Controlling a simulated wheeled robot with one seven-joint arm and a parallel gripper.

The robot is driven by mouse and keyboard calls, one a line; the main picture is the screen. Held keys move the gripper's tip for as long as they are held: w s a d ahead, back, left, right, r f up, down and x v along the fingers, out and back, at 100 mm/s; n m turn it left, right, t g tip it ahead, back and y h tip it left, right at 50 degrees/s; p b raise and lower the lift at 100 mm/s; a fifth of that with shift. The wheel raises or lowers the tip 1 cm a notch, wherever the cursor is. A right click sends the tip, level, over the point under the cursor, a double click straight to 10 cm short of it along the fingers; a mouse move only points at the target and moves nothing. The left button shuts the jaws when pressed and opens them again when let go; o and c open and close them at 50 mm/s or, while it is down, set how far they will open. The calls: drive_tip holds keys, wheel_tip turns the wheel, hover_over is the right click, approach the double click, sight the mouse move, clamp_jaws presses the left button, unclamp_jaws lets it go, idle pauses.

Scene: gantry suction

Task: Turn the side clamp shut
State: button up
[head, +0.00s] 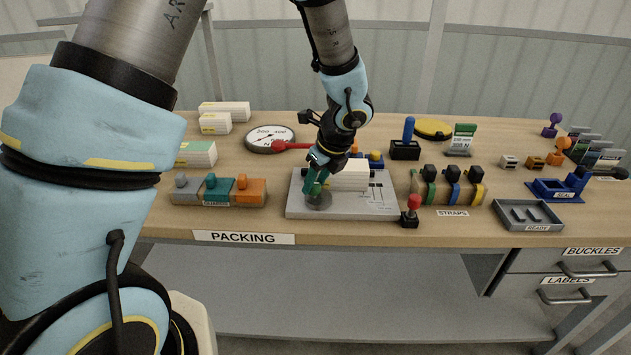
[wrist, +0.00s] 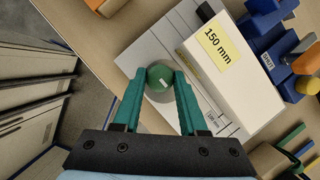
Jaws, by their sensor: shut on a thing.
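A round green knob (wrist: 159,76) with a small white mark sits on a grey plate (wrist: 130,62) in the wrist view. It stands beside a white box (wrist: 228,77) labelled 150 mm. No part is labelled as the side clamp; the knob appears to be its handle. My gripper (wrist: 158,80) has its two teal fingers on either side of the knob, shut on it. In the head view my gripper (head: 317,184) reaches down at the left of the plate (head: 362,210), next to the white box (head: 350,177). The fingers hide most of the knob there.
A red-topped lever (head: 411,208) stands at the plate's front right corner. Coloured blocks (head: 218,190) lie to the left. Strap holders (head: 452,187) and a READY tray (head: 527,215) are to the right.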

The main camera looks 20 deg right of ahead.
clamp_jaws()
drive_tip(key=shift+n, duration=0.3)
drive_tip(key=n+g+y+p, duration=0.1)
drive_tip(key=n, duration=0.2)
drive_tip(key=shift+d+n, duration=0.1)
drive_tip(key=shift+n, duration=0.2)
drive_tip(key=n+g+y+p, duration=0.1)
drive_tip(key=n, duration=0.3)
drive_tip(key=shift+w+p, duration=0.2)
drive_tip(key=shift+p, duration=0.1)
drive_tip(key=n+g, duration=0.1)
drive_tip(key=n, duration=0.1)
drive_tip(key=n+g+y, duration=0.1)
drive_tip(key=n, duration=0.2)
drive_tip(key=shift+w+d, duration=0.1)
drive_tip(key=n+g, duration=0.1)
drive_tip(key=n, duration=0.3)
drive_tip(key=shift+w+n+g, duration=0.1)
drive_tip(key=shift+n+g, duration=0.2)
drive_tip(key=shift+g, duration=0.1)
